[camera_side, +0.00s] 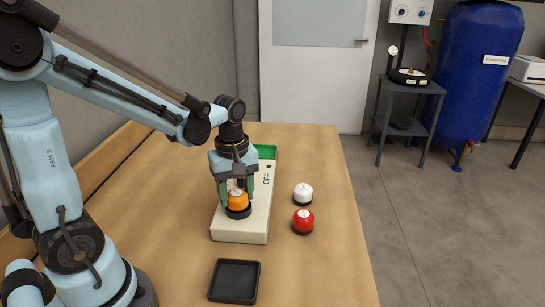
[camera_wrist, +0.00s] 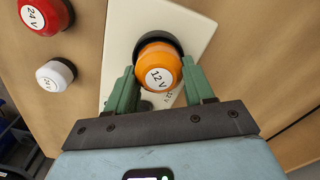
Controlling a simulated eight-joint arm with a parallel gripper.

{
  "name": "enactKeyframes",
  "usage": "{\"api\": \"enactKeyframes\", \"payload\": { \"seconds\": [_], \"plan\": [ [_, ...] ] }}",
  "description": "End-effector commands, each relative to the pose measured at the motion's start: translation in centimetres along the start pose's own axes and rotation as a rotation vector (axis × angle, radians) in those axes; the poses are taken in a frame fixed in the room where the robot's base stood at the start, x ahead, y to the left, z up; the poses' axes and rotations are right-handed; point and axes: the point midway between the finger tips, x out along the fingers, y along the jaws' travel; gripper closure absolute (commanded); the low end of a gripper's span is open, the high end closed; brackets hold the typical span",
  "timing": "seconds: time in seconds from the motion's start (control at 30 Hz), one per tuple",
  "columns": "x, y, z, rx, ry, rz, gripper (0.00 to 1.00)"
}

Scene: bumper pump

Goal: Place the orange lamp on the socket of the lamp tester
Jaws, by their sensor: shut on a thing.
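The orange lamp (camera_side: 238,199), with a white "12 V" label on top, is between the fingers of my gripper (camera_side: 237,196). It also shows in the wrist view (camera_wrist: 158,70), where my gripper (camera_wrist: 160,88) is shut on it from both sides. The lamp tester (camera_side: 262,207) is a cream box with "OFF" on its top face and a green part at its far end. The lamp is over the near end of the tester, above a dark round ring (camera_wrist: 165,38). I cannot tell whether the lamp touches the socket, as the lamp and fingers hide it.
A white lamp (camera_side: 303,193) and a red lamp (camera_side: 303,220) stand on the table right of the tester. An empty black tray (camera_side: 234,301) lies at the table's near side. The wooden table (camera_side: 330,270) is clear at the near right.

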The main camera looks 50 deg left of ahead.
Motion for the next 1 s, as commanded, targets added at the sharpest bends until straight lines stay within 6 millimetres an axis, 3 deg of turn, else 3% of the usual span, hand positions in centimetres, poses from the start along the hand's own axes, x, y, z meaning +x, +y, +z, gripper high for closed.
{"api": "enactKeyframes", "payload": {
  "seconds": [0.1,0.13,0.3,0.67,1.0],
  "plan": [
    [0.1,0.1,0.0,0.000,0.001,0.006,0.96],
    [0.1,0.1,0.0,0.001,0.001,0.006,0.43],
    [0.1,0.1,0.0,0.000,0.001,0.005,0.18],
    [-0.2,0.1,0.0,0.000,0.001,0.004,0.18],
    [-4.1,0.1,0.0,0.000,0.001,0.004,0.18]
  ]
}}
